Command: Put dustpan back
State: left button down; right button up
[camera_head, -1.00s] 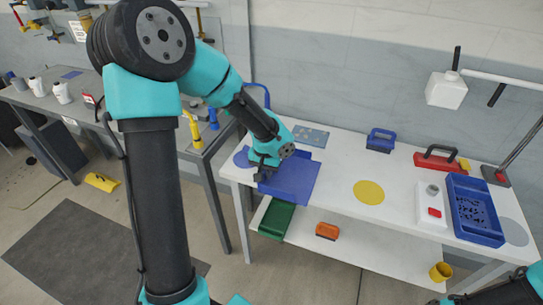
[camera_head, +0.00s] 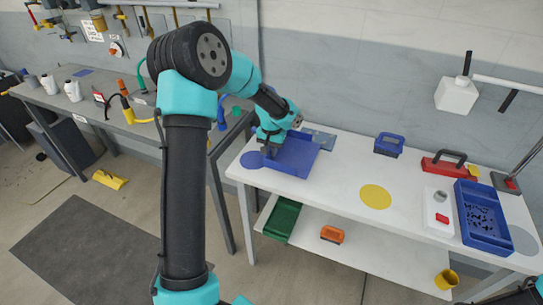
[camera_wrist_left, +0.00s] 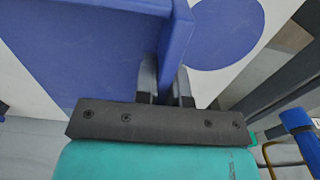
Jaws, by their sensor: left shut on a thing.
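My left gripper (camera_head: 270,147) is shut on the rim of a blue shallow, walled tray (camera_head: 297,153) above or on the left end of the white table. In the left wrist view its two fingers (camera_wrist_left: 166,88) straddle the blue wall of the tray (camera_wrist_left: 85,50). I cannot tell whether the tray touches the tabletop. A yellow scoop-like thing (camera_head: 109,179) lies on the floor at the left; I cannot tell for sure that it is the dustpan. My right gripper is out of view.
A blue disc (camera_head: 250,160) marks the white table (camera_head: 340,180), beside a grey-blue plate (camera_head: 322,138) and a yellow disc (camera_head: 376,196). A blue parts bin (camera_head: 484,240) stands at the right. A green bin (camera_head: 282,218) and an orange bin (camera_head: 332,234) are on the lower shelf.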

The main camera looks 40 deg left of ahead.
pick_arm(q)
jog(key=shift+w+a, duration=0.35)
jog(key=shift+w, duration=0.05)
jog(key=shift+d+f, duration=0.1)
jog(key=shift+f, duration=1.7)
jog(key=shift+f, duration=0.15)
jog(key=c, duration=1.2)
grip_release()
notch_tip(320, 180, up, 12)
jog(key=shift+s+r, duration=0.1)
jog(key=shift+r, duration=0.1)
